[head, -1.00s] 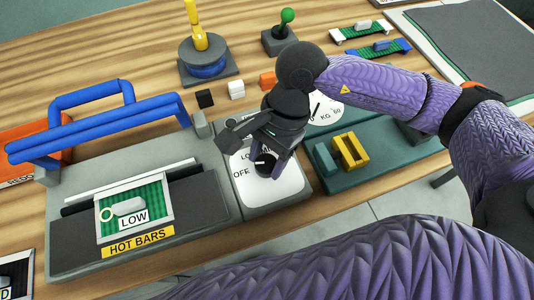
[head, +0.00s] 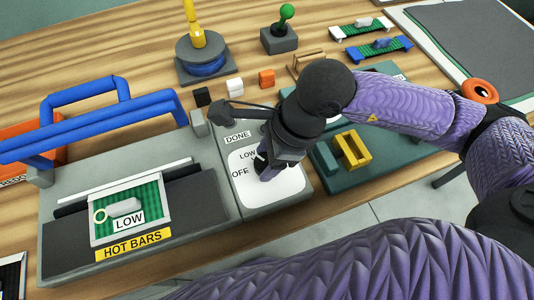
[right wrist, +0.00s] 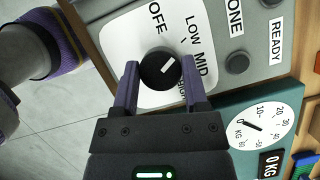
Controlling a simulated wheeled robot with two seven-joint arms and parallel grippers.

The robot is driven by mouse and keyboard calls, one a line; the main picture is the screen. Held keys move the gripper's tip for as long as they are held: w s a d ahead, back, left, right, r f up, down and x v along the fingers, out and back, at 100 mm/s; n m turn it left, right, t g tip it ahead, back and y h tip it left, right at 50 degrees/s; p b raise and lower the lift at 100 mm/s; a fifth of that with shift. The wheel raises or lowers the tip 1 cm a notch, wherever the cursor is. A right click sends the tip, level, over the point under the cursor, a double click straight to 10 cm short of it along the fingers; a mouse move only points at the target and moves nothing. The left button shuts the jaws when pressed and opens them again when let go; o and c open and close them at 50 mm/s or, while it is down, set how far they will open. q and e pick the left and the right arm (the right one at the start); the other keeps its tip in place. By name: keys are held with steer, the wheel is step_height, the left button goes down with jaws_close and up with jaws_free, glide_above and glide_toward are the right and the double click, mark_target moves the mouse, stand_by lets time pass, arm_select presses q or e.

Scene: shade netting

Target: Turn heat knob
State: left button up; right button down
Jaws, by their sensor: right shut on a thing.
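The heat knob (right wrist: 158,71) is round and black with a white pointer mark. It sits on a white dial plate (head: 285,187) with OFF, LOW, MID and HIGH labels, part of the grey hot-bars unit (head: 225,185). My right gripper (right wrist: 160,78) is shut on the knob, one finger on each side. In the right wrist view the pointer slants up and right, toward the LOW and MID side. In the head view the right gripper (head: 266,168) hides most of the knob. My left gripper is not in view.
Blue bars (head: 100,120) stand over the unit's left part, with a green board (head: 130,215) marked LOW below. A teal scale (right wrist: 252,128) with a yellow fixture (head: 352,150) is close on the right. Small blocks (head: 235,86) lie behind.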

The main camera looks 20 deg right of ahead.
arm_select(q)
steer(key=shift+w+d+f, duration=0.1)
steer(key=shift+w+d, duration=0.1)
arm_select(e)
steer(key=shift+m, duration=0.6)
steer(key=c, duration=0.5)
jaws_free()
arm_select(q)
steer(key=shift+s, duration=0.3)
arm_select(e)
steer(key=o, duration=0.4)
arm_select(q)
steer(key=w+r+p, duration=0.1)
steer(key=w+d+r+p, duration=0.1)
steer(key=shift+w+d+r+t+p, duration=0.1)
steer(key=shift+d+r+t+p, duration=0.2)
arm_select(e)
steer(key=v, duration=1)
steer(key=shift+s, duration=0.15)
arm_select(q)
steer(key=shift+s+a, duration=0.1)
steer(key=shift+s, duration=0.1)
